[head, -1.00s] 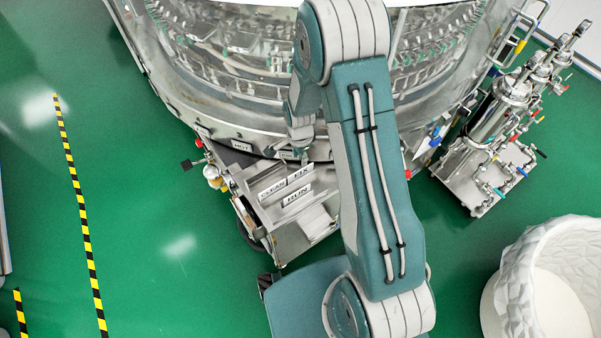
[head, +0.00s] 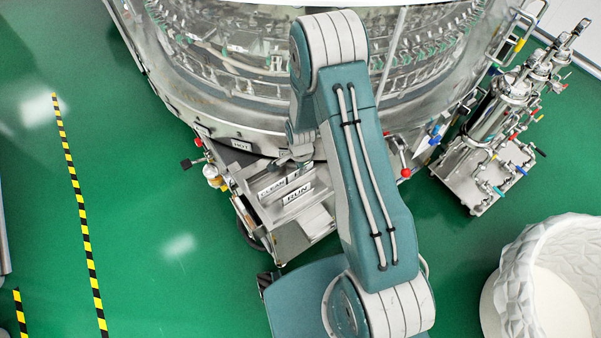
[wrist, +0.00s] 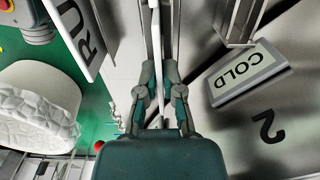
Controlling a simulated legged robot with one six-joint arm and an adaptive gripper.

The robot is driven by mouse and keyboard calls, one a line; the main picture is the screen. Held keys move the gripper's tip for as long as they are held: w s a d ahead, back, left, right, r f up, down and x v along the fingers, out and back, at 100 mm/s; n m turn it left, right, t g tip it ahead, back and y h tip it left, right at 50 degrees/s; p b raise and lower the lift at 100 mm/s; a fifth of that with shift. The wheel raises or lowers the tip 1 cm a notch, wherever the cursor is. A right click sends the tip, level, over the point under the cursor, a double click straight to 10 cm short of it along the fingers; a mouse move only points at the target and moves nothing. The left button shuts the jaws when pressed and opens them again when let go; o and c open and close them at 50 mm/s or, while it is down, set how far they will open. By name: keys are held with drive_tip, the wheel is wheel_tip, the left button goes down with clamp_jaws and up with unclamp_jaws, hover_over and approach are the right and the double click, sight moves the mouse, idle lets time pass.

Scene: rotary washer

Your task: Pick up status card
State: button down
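The status cards stand in a slotted metal holder (head: 315,217) on the front of the washer. In the head view I read CLEAN (head: 271,188) and RUN (head: 297,194); a third card behind them is mostly hidden by my gripper (head: 292,161). In the wrist view the RUN card (wrist: 76,32) is at the upper left, left of my gripper (wrist: 158,66). Its two fingers stand apart, with a thin pale card-like edge (wrist: 155,30) running lengthwise between them. I see no clear contact with it.
A COLD label block (wrist: 240,72) and a numeral 2 (wrist: 266,127) are right of the fingers. The washer drum (head: 250,60) rises behind the holder. A pump cart (head: 490,140) and white basket (head: 545,270) stand at the right. Green floor is clear at left.

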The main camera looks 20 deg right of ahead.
idle(0.4)
drive_tip(key=shift+r, duration=0.6)
drive_tip(key=s+d+r, duration=0.1)
drive_tip(key=s+r, duration=1.1)
drive_tip(key=s, duration=0.2)
wheel_tip(320, 180, up, 7)
idle(0.4)
drive_tip(key=shift+w+d+f, duration=0.1)
drive_tip(key=shift+d+f, duration=0.05)
drive_tip(key=shift+f, duration=0.05)
